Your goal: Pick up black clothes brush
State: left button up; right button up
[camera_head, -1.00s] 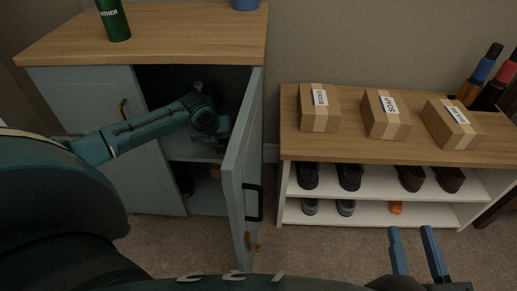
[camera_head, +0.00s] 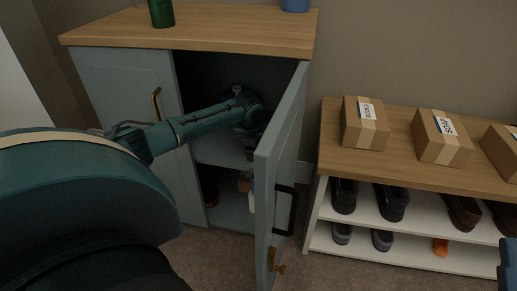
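I cannot make out a black clothes brush in this view. My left arm reaches in from the left, past the left door, into the open grey-blue cabinet (camera_head: 126,88). Its wrist is in the dark opening above the inner shelf (camera_head: 220,151). The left gripper (camera_head: 252,140) is mostly hidden by the wrist, the shadow and the open right door (camera_head: 276,170), so what its fingers hold does not show. Only a blue finger part of my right gripper (camera_head: 507,266) shows at the lower right edge, away from the cabinet.
The cabinet's lower compartment holds a few small, partly hidden items. A green bottle (camera_head: 161,12) and a blue container (camera_head: 295,5) stand on top. To the right, a shoe rack (camera_head: 333,151) carries labelled boxes (camera_head: 365,124) and several shoes. Carpet lies in front.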

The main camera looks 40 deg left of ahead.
pick_arm(q)
jog(key=shift+c, duration=0.4)
jog(key=c, duration=1)
jog(key=shift+r, duration=0.1)
